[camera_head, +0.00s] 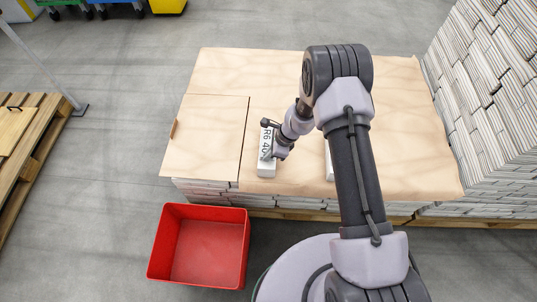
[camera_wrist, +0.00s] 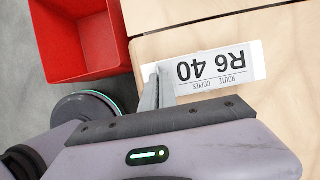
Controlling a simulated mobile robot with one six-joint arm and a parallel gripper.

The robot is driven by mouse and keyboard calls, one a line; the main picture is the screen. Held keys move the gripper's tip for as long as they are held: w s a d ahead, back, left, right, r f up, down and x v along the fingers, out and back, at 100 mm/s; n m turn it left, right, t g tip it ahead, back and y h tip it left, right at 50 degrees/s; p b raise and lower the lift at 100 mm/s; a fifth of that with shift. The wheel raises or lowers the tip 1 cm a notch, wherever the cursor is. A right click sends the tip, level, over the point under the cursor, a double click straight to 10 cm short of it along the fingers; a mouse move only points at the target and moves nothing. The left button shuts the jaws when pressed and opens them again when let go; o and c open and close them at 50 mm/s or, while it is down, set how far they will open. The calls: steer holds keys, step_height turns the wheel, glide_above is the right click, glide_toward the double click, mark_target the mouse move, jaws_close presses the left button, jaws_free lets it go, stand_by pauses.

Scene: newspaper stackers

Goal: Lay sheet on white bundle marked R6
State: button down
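A small white bundle (camera_head: 266,171) lies on the pale wooden board, and its top reads R6 40. In the wrist view a light grey printed sheet (camera_wrist: 215,66) reads R6 40, route and copies, upside down. It lies over the white bundle, whose white end (camera_wrist: 259,60) shows past it at the right. My gripper (camera_head: 270,154) is low at the bundle's right side in the head view. In the wrist view my gripper's grey fingers (camera_wrist: 157,88) overlap the printed sheet's left end. They look close together, but whether they pinch the sheet is unclear.
Another white item (camera_head: 329,161) is mostly hidden behind my arm. A wooden panel (camera_head: 207,136) lies at the board's left. A red bin (camera_head: 207,247) stands in front on the floor. Tall newspaper stacks (camera_head: 487,85) stand at the right. The board's back (camera_head: 250,70) is clear.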

steer(key=shift+f+b, duration=0.4)
steer(key=shift+f, duration=0.1)
steer(key=c, duration=1.6)
jaws_free()
steer(key=d+r+n+t+p, duration=0.15)
steer(key=d+r+p, duration=0.25)
steer(key=r, duration=1.2)
steer(key=d+r+n+p, duration=0.2)
steer(key=d+r+p, duration=0.1)
steer(key=r, duration=1.3)
steer(key=s+d+r+n+t+h, duration=0.1)
steer(key=s+d+r+n+t, duration=0.2)
steer(key=s+r+n, duration=0.85)
steer(key=shift+m+t+h, duration=0.5)
steer(key=shift+t+h, duration=0.05)
steer(key=shift+h, duration=0.15)
steer(key=s+r, duration=0.2)
steer(key=s, duration=0.2)
steer(key=s+d+r, duration=0.1)
steer(key=s+r, duration=0.2)
steer(key=s, duration=0.1)
steer(key=s+d+r, duration=0.1)
steer(key=s+r, duration=0.2)
steer(key=s, duration=0.1)
steer(key=shift+s, duration=0.15)
